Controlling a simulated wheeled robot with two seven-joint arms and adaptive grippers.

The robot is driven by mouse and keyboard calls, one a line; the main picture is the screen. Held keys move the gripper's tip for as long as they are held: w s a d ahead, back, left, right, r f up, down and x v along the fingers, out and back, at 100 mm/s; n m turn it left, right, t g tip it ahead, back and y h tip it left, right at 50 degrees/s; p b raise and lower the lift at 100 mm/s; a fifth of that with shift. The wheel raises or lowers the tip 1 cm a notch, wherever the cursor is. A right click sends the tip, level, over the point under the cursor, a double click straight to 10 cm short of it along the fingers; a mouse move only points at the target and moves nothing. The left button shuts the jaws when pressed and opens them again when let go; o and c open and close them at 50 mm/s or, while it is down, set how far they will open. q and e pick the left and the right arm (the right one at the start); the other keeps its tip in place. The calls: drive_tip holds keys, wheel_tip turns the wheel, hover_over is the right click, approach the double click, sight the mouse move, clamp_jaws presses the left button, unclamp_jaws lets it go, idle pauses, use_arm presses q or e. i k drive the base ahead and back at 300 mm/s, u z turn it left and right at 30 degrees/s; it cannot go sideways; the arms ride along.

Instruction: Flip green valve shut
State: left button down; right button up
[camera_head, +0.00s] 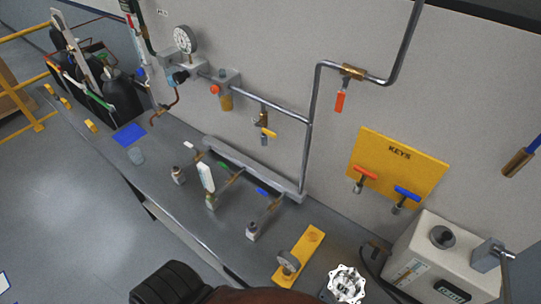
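A small green valve handle (224,167) sits on the middle branch of a grey manifold pipe (250,170) low on the bench against the wall. It looks small and partly crowded by the brass branch, so I cannot tell its exact angle. A white upright piece (206,178) stands in front of that branch. A white handle (189,146) is on the branch to its left and a blue handle (262,191) on the branch to its right. Neither of my grippers shows in the head view.
On the wall are a red lever (340,101) and a yellow KEYS board (400,165). A yellow gauge plate (300,255), handwheel (345,285) and white box (435,260) stand at the right.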

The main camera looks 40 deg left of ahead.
sight(221, 164)
drive_tip(key=z, duration=0.8)
drive_tip(key=k, duration=0.6)
drive_tip(key=u, duration=0.95)
